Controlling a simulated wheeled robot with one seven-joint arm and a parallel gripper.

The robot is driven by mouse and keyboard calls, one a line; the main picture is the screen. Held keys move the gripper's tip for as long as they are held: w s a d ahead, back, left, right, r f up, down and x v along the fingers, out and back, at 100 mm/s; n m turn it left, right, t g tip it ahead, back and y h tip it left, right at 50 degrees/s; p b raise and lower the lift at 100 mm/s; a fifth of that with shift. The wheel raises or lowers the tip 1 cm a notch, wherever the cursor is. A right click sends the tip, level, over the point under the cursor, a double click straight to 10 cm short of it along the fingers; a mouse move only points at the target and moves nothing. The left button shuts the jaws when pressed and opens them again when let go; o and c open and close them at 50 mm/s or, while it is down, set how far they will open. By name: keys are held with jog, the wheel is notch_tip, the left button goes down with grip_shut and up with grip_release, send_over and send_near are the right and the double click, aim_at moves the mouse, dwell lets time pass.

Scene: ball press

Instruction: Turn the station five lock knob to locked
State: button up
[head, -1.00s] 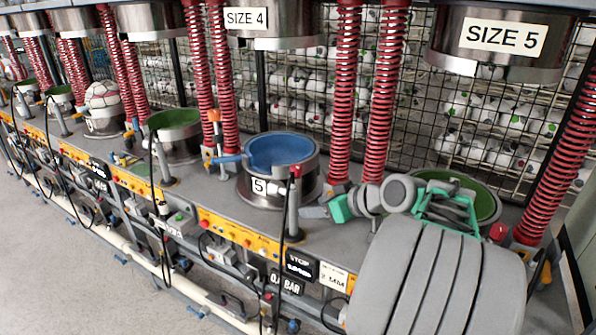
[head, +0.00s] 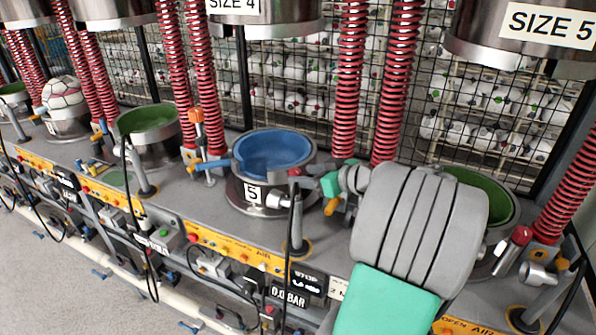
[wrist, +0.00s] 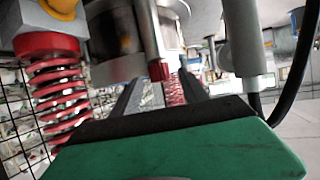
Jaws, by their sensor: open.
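A blue bowl (head: 270,155) stands on a silver base with a "5" plate. My gripper (head: 308,184), green-bodied, is just right of the red cap, pointing left. In the wrist view, the dark fingers of my gripper (wrist: 163,92) are apart, with a red knob (wrist: 158,71) showing between and beyond them. Contact cannot be seen.
Red springs (head: 345,85) rise behind my gripper. A green bowl (head: 480,195) is partly hidden by my arm at the right. A black cable hangs by the post. An orange control panel (head: 230,247) and a "0.0 BAR" display (head: 290,296) line the front edge.

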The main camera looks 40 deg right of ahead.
jog(key=shift+x, duration=1.35)
jog(key=shift+c, duration=0.5)
grip_shut()
